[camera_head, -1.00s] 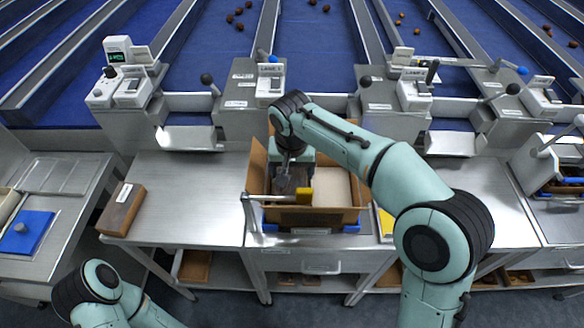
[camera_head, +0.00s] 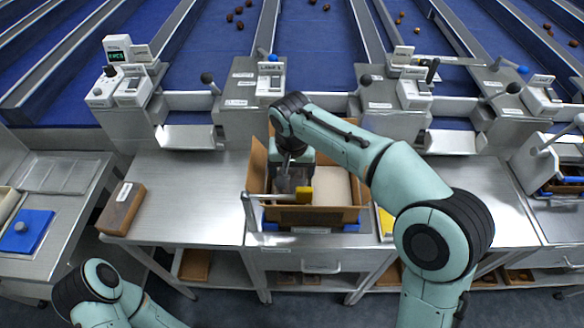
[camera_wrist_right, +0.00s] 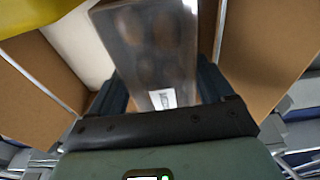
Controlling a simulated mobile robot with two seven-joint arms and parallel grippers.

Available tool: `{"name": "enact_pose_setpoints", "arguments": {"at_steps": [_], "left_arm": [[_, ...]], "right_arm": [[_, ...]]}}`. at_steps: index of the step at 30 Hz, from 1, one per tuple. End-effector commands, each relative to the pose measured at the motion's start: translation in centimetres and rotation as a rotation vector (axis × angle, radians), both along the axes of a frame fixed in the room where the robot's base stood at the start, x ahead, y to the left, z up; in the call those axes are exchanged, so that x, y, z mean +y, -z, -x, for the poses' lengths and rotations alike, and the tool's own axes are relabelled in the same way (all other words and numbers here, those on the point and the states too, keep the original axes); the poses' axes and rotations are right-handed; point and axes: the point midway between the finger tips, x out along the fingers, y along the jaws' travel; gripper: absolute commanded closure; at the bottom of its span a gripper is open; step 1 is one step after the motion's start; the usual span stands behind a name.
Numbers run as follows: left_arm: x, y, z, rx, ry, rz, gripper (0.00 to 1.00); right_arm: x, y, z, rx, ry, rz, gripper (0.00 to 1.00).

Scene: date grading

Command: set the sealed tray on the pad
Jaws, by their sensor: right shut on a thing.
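My right gripper (camera_head: 291,172) is inside the open cardboard carton (camera_head: 318,217), in its left half, pointing down. It is shut on the sealed tray (camera_head: 284,184). In the right wrist view the tray (camera_wrist_right: 150,50) is a clear-topped pack with dark round dates and a white label, between my two dark fingers (camera_wrist_right: 163,88). A cream pad-like slab (camera_head: 337,186) fills the carton's right half; it shows at the upper left of the wrist view (camera_wrist_right: 77,45). The tray's underside is hidden, so I cannot tell whether it rests on anything. My left gripper is out of view.
Lane machines (camera_head: 270,80) line the back. A blue plate with a knob (camera_head: 22,232) is far left.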

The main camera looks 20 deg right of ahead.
Motion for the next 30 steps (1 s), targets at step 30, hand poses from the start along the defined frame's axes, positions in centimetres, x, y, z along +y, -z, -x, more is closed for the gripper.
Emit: {"name": "enact_pose_setpoints", "arguments": {"at_steps": [30], "left_arm": [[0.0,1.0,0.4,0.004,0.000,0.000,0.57]], "right_arm": [[0.0,1.6,0.0,0.000,0.000,0.000,0.54]]}}
